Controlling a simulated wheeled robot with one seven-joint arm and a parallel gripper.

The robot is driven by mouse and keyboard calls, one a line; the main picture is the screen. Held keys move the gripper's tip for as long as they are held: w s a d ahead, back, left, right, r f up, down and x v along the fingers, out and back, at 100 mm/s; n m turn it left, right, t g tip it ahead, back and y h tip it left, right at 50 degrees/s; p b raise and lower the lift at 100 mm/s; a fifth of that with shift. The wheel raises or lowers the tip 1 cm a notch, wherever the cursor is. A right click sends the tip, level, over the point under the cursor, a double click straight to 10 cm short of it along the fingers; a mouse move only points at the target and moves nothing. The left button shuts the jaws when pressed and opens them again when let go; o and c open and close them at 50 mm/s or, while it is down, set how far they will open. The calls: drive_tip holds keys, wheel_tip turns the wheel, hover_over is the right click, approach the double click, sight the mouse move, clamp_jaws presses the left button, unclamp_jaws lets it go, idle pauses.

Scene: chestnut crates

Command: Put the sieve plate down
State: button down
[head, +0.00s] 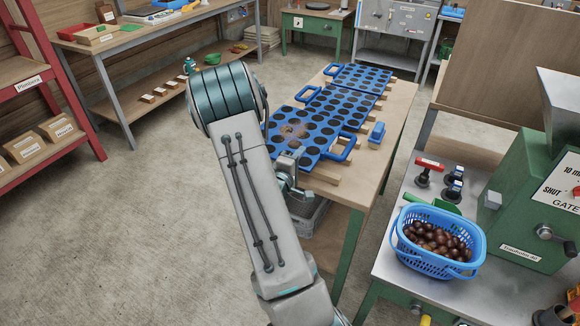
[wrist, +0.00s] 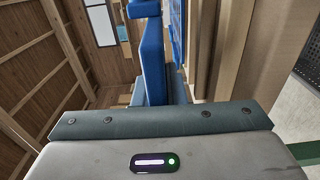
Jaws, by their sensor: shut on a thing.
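My gripper (head: 291,164) is shut on a blue sieve plate (head: 292,143) at its near end, over the front of the wooden table (head: 398,108). The plate has rows of dark round holes, and a brownish patch shows on it. In the wrist view, an upright blue part of the plate (wrist: 152,58) stands just beyond my gripper's grey body. The fingertips are largely hidden in both views. My arm covers part of the plate's left side. I cannot tell whether the plate touches the wooden slats under it.
Another blue plate (head: 359,77) lies farther back on the same table. Wooden slats and a small blue block (head: 377,132) show along its right side. At right, a blue basket of chestnuts (head: 436,262) stands on a grey bench beside a green machine (head: 530,195). The left floor is clear.

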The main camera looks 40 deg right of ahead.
drive_tip(key=shift+w+a+f, duration=0.45)
drive_tip(key=shift+w+a, duration=0.05)
drive_tip(key=shift+w, duration=0.15)
drive_tip(key=shift+w+a+f, duration=0.4)
drive_tip(key=shift+w+a, duration=0.1)
drive_tip(key=shift+w, duration=0.1)
drive_tip(key=shift+f+p, duration=0.35)
drive_tip(key=shift+f, duration=1.7)
drive_tip(key=shift+f, duration=0.2)
drive_tip(key=c, duration=1.8)
unclamp_jaws()
drive_tip(key=shift+o, duration=0.2)
drive_tip(key=shift+r, duration=0.1)
